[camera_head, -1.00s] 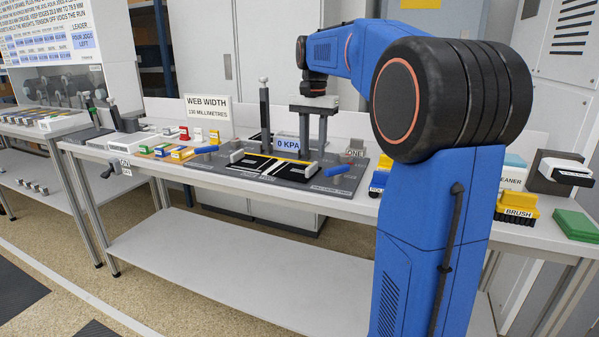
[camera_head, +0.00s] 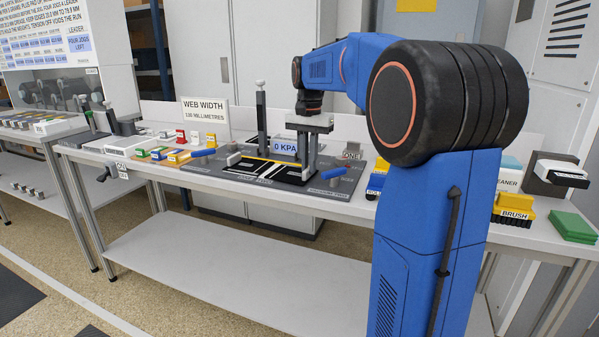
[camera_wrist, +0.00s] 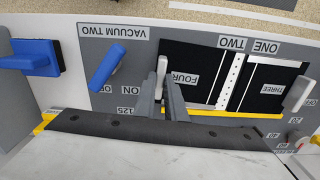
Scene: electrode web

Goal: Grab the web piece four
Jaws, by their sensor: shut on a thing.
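Web piece four (camera_wrist: 200,58) is a black panel with a white label "FOUR" in the wrist view. A pale upright tab (camera_wrist: 161,66) stands at its left edge. My gripper (camera_wrist: 165,82) is down at this tab with its two grey fingers close together, shut on the piece there; the fingers hide part of the contact. In the head view my gripper (camera_head: 308,168) is low over the right end of the black web on the dark fixture. The piece lies flat, and I cannot tell any lift.
Panels labelled "ONE" and "TWO", white strips and piece three's pale tab (camera_wrist: 298,94) lie to the right in the wrist view. A "0 KPA" display (camera_head: 285,146) and a tall post (camera_head: 262,120) stand close by.

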